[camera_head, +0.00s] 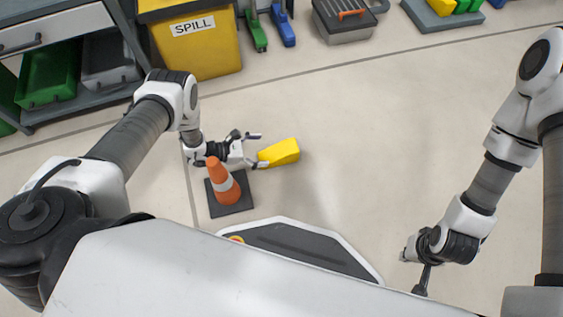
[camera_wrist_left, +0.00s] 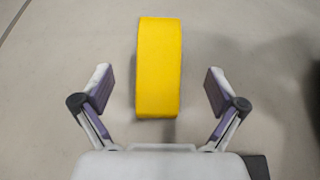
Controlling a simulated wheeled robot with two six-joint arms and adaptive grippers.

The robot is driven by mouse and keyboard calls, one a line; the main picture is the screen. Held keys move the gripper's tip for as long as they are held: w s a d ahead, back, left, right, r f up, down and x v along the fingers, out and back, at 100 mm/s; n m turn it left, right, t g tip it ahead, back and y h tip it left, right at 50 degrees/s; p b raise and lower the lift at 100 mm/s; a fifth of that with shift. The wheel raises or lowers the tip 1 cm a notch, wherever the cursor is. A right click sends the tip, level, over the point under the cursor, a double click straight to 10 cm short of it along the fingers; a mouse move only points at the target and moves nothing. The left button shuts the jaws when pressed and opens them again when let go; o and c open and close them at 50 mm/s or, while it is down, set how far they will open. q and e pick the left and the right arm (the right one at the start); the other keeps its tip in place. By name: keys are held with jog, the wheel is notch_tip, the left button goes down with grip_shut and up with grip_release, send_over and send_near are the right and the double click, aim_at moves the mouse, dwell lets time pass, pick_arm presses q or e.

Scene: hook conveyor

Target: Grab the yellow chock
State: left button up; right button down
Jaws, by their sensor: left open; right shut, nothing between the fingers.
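The yellow chock (camera_head: 280,153) is a wedge-shaped block lying on the pale floor near the middle of the head view. It also shows in the left wrist view (camera_wrist_left: 158,68) as an upright yellow strip. My left gripper (camera_head: 262,150) is open, its fingers pointing right toward the chock's left end. In the left wrist view the fingers (camera_wrist_left: 158,92) are spread on both sides of the chock's near end, with gaps on each side. My right gripper (camera_head: 413,275) is at the lower right, far from the chock; it is shut and empty, its fingertips partly hard to see.
An orange traffic cone (camera_head: 223,183) on a dark base stands close beside my left gripper. A yellow spill bin (camera_head: 195,45), a grey toolbox (camera_head: 343,22) and shelving with a green crate (camera_head: 48,75) stand along the back. The floor right of the chock is clear.

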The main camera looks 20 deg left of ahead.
aim_at(276, 152)
pick_arm(q)
notch_tip(276, 152, down, 3)
jog(key=shift+r+b, duration=0.1)
jog(key=shift+b, duration=0.25)
jog(key=b+x, duration=0.4)
jog(key=x, duration=0.3)
jog(key=shift+w+d, duration=0.2)
jog(key=shift+w, duration=0.05)
jog(key=c, duration=1.6)
pick_arm(e)
notch_tip(276, 152, down, 7)
jog(key=shift+w+r, duration=0.15)
jog(key=shift+r, duration=0.05)
